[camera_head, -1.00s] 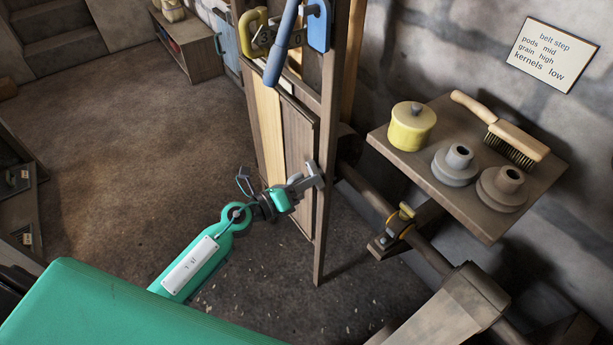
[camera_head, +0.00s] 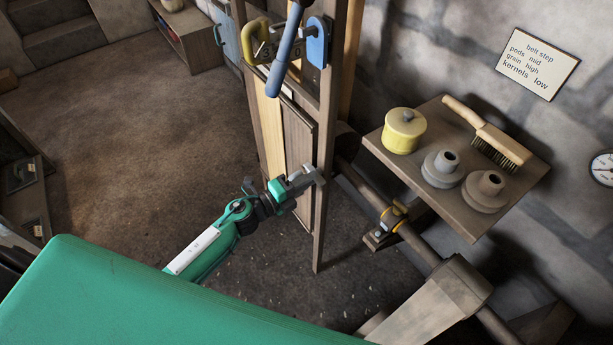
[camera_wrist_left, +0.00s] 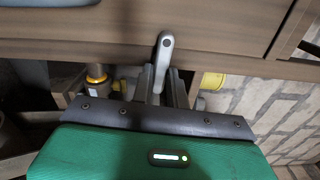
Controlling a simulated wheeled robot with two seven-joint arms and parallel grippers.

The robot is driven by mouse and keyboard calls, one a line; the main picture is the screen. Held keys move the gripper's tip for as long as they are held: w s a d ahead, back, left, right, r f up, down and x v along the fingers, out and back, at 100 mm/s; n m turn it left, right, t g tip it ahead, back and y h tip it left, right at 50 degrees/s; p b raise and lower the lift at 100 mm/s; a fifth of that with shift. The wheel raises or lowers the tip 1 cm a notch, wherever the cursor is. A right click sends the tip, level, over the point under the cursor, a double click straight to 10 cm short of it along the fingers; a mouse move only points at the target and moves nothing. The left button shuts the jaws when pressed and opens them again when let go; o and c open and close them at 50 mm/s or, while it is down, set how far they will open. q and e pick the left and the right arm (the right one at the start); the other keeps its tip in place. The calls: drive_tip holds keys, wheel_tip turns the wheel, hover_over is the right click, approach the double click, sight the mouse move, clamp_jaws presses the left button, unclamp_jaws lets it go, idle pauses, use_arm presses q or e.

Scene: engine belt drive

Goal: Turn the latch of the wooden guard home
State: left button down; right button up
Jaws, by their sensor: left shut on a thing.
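The wooden guard (camera_head: 298,145) is a brown panel in a timber frame, standing in the middle of the head view. It spans the top of the left wrist view (camera_wrist_left: 235,22) as a brown board. The latch (camera_wrist_left: 165,48) is a small light-grey lever with a rounded end, lying against the board and pointing up in the wrist view. My left gripper (camera_head: 310,180) is at the frame's near post, and in the wrist view its fingers (camera_wrist_left: 162,82) are shut on the latch's lower part. Its pivot is hidden. My right gripper is not in view.
A wooden shelf (camera_head: 456,212) to the right holds a yellow pot (camera_head: 403,133), a brush (camera_head: 490,135) and two grey stepped pulleys. A shaft (camera_head: 418,240) runs below it. Blue and yellow handles hang above the guard. The floor (camera_head: 150,130) to the left is clear.

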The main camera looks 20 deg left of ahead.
use_arm(q)
drive_tip(key=shift+r+n, duration=0.1)
drive_tip(key=shift+n, duration=0.4)
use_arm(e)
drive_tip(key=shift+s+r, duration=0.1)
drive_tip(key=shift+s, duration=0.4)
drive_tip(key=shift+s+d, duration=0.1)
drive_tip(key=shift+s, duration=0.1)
use_arm(q)
drive_tip(key=c, duration=1.4)
unclamp_jaws()
drive_tip(key=shift+b+v, duration=1.1)
drive_tip(key=shift+v, duration=5.85)
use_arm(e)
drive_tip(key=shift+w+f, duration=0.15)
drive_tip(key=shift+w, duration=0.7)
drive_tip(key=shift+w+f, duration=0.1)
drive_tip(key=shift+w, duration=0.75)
use_arm(q)
drive_tip(key=shift+w, duration=0.1)
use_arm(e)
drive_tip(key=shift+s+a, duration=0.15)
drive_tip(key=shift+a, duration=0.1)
